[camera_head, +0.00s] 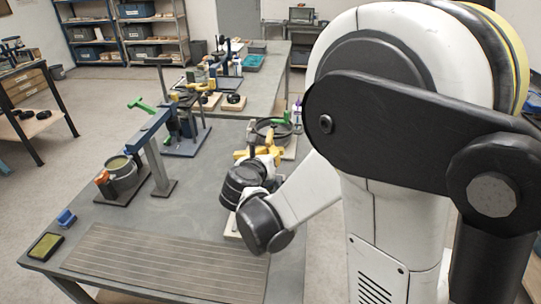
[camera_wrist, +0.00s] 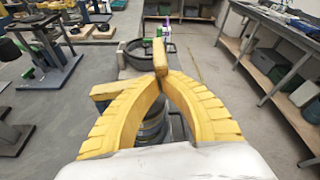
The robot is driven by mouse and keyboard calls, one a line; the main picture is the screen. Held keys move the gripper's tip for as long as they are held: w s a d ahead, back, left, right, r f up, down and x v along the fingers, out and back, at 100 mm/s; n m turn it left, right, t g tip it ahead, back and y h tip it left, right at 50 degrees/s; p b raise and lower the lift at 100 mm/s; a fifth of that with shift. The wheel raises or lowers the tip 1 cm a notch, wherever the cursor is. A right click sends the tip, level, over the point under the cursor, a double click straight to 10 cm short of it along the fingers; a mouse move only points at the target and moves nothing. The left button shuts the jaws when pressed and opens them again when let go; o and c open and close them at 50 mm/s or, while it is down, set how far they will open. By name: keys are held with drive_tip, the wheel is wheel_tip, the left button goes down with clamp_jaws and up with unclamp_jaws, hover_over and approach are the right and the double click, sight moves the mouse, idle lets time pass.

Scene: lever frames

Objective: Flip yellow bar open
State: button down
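In the wrist view, a short yellow bar (camera_wrist: 161,58) stands up between the tips of my gripper (camera_wrist: 162,78). The two curved yellow ridged fingers close in from both sides and appear to touch it. Their tips almost meet, and the bar's lower end is hidden between them. Another yellow piece (camera_wrist: 106,91) sticks out left behind the left finger; whether it joins the bar cannot be told. Grey round metal parts (camera_wrist: 153,125) show below, between the fingers. In the head view, my gripper (camera_head: 262,150) is small and blends with the yellow parts there.
A dark round ring fixture (camera_head: 271,130) stands just beyond my gripper. On the grey table (camera_head: 210,190), a blue post frame (camera_head: 155,150) with a green handle and a round pot (camera_head: 121,175) stand to the left. The table's middle is clear.

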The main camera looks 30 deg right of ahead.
drive_tip(key=w+a+r+n+h, duration=0.2)
drive_tip(key=w+a, duration=0.6)
drive_tip(key=a, duration=0.4)
drive_tip(key=shift+w+a+r+n+g, duration=0.4)
drive_tip(key=shift+r+n, duration=0.5)
drive_tip(key=shift+r, duration=0.3)
drive_tip(key=shift+a, duration=0.1)
